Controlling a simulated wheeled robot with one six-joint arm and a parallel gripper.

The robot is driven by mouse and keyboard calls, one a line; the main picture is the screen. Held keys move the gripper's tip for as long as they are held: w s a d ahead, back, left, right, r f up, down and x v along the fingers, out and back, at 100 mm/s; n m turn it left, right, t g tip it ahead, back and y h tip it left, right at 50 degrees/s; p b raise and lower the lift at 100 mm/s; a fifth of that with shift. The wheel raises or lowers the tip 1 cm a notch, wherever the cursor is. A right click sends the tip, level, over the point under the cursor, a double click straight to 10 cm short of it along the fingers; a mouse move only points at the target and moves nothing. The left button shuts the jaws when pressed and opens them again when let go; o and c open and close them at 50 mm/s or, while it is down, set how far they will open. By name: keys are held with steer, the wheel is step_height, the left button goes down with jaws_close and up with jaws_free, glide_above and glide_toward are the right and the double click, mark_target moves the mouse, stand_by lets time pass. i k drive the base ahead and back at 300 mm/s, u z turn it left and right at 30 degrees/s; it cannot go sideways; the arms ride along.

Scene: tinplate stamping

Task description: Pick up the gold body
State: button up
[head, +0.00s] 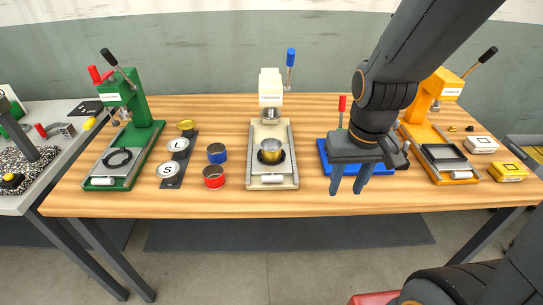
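The gold body (271,150) is a small round open tin. It sits upright on the dark round seat of the white press (284,171) in the middle of the table. My gripper (348,184) points down in front of the blue press (323,158), to the right of the gold body and apart from it. Its two dark fingers are spread, with nothing seen between them. Part of the blue press is hidden behind my gripper and arm.
A blue tin (217,154) and a red tin (214,177) stand left of the white press. A dark strip (186,150) with round pieces lies beside the green press (144,145). An orange press (427,134) and boxes stand right. The front middle table edge is clear.

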mark_target(269, 144)
steer(key=k, duration=0.5)
steer(key=u, duration=1.1)
steer(key=i, duration=1.05)
steer(key=z, duration=1.7)
